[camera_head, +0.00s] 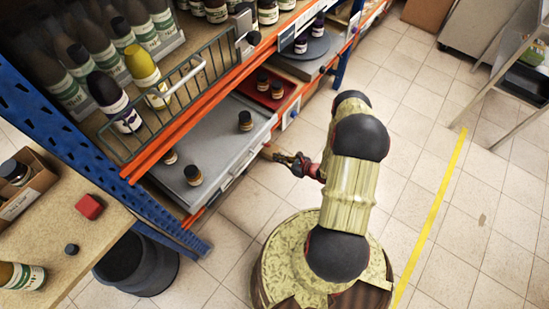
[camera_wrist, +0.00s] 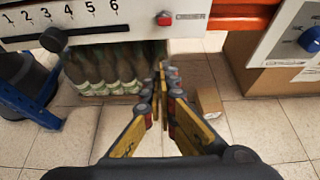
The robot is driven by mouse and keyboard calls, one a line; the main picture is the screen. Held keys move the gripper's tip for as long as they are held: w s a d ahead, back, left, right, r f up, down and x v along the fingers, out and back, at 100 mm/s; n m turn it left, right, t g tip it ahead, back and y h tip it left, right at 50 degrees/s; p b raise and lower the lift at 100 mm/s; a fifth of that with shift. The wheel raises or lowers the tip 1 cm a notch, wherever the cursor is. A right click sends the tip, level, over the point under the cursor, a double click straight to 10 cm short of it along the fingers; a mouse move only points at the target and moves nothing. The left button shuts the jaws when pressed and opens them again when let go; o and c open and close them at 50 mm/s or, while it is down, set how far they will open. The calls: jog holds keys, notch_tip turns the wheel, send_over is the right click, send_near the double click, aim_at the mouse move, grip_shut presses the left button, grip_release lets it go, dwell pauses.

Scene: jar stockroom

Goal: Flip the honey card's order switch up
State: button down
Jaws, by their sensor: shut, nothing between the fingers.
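Whether this is the honey card I cannot tell. Whether the switch is up or down is unclear. My gripper (camera_wrist: 162,70) is shut and empty, its fingertips below the switch and apart from it in the picture. In the head view my gripper (camera_head: 280,157) is in front of the lower shelf, pointing left; the switch cannot be made out there.
The panel's numbered scale has a black slider (camera_wrist: 53,39). A panel with a blue knob (camera_wrist: 309,39) is at right. Green-labelled bottles (camera_wrist: 100,70) and a cardboard box (camera_wrist: 208,102) lie beyond the fingers. A grey tray (camera_head: 222,150) holds jars.

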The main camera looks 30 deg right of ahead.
jog(key=s+d+r+p, duration=0.2)
jog(key=s+r, duration=0.3)
jog(key=r, duration=0.1)
jog(key=shift+s+d, duration=0.2)
jog(key=shift+s, duration=0.05)
dwell(0.3)
